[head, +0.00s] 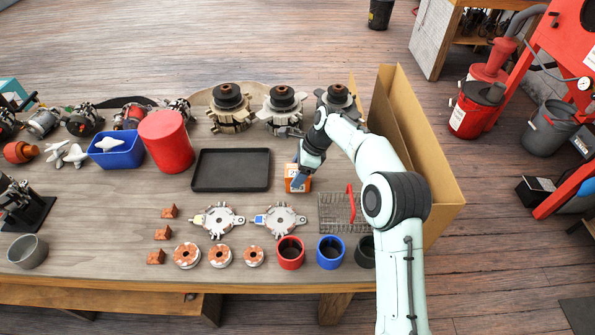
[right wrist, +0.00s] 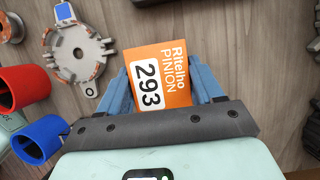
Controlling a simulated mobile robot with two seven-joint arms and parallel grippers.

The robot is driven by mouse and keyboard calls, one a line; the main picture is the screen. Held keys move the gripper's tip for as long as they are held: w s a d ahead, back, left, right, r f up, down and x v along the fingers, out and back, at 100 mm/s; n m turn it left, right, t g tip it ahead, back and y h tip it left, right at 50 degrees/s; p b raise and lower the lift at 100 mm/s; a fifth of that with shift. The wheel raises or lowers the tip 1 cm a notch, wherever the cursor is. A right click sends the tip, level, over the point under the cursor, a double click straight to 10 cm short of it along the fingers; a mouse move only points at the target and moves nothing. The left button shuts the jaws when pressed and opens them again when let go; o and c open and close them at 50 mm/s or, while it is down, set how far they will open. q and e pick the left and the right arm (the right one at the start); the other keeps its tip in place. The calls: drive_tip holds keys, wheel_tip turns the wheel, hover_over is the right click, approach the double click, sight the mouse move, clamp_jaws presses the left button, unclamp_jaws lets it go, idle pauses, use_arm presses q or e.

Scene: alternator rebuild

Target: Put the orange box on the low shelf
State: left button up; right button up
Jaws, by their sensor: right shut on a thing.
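The orange box (head: 298,180) is on or just above the workbench, right of the black tray, in the head view. In the right wrist view the orange box (right wrist: 160,77) shows a white label with "293" and the words "Ritelho PINION". My right gripper (head: 300,172) is shut on it, with a blue finger along each side; the fingers also show in the right wrist view (right wrist: 160,85). I cannot tell whether the box touches the bench. A low shelf (head: 120,300) runs under the bench's front edge, mostly hidden by the top. My left gripper is not in view.
A black tray (head: 231,170) lies left of the box. A wire basket with a red handle (head: 340,213) and a tall open cardboard box (head: 440,185) stand to the right. Red (head: 290,253) and blue (head: 330,253) cups line the front. Alternators (head: 230,108) stand behind.

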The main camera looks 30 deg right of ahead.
drive_tip(key=o, duration=1.2)
drive_tip(key=shift+f, duration=0.1)
drive_tip(key=shift+c, duration=0.2)
